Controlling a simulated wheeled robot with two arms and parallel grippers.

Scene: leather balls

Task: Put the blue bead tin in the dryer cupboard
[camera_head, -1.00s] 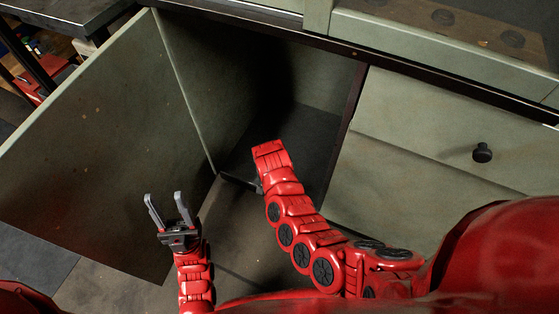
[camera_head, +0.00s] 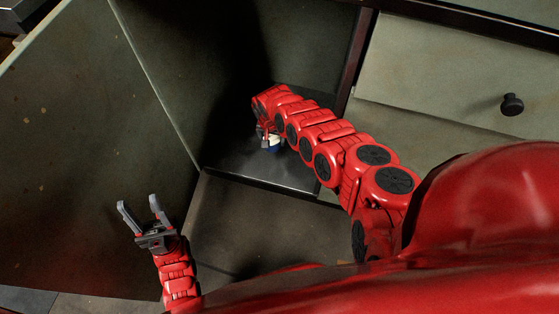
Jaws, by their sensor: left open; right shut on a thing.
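My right arm reaches into the open dryer cupboard (camera_head: 225,165). My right gripper (camera_head: 266,141) is inside it, low over the cupboard floor, and is shut on the blue bead tin (camera_head: 273,147). Only a small blue and white part of the tin shows, as my wrist and fingers hide the rest. I cannot tell whether the tin touches the floor. My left gripper (camera_head: 140,210) is open and empty, outside the cupboard, in front of the open door.
The cupboard door (camera_head: 70,150) stands swung open on the left. A closed drawer front with a black knob (camera_head: 512,104) is to the right of the opening. The cupboard floor around the tin looks clear; its back is dark.

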